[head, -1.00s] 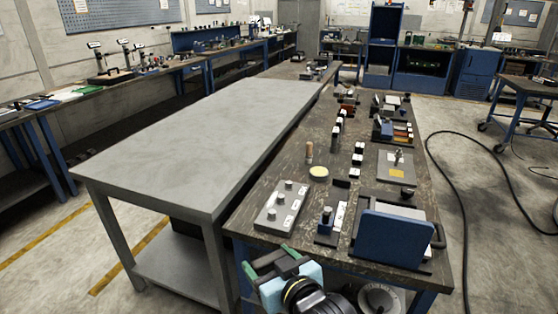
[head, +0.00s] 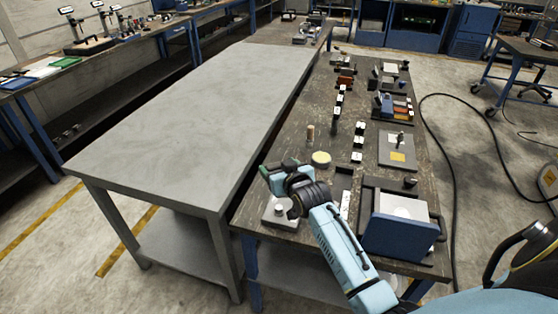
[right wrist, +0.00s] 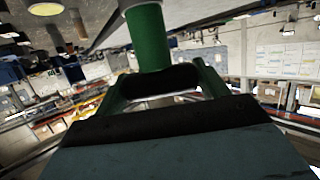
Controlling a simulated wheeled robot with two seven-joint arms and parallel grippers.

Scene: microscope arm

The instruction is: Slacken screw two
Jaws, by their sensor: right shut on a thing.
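The grey block (head: 289,223) with round screw knobs lies at the near left of the dark bench. Its near knob (head: 279,211) is in plain view; my right gripper and wrist cover its far part. My right gripper (head: 274,171) is above the far end of this block in the head view. In the right wrist view a bright green cylinder (right wrist: 148,38) stands between the dark green fingers, and the gripper is shut on it. I cannot tell whether this cylinder belongs to a screw or which screw it would be. My left gripper is not in view.
A cream disc (head: 320,158) and a wooden peg (head: 310,132) stand just beyond my right gripper. A blue box (head: 398,236) is on the bench right of my forearm. The grey table (head: 190,115) at the left is bare.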

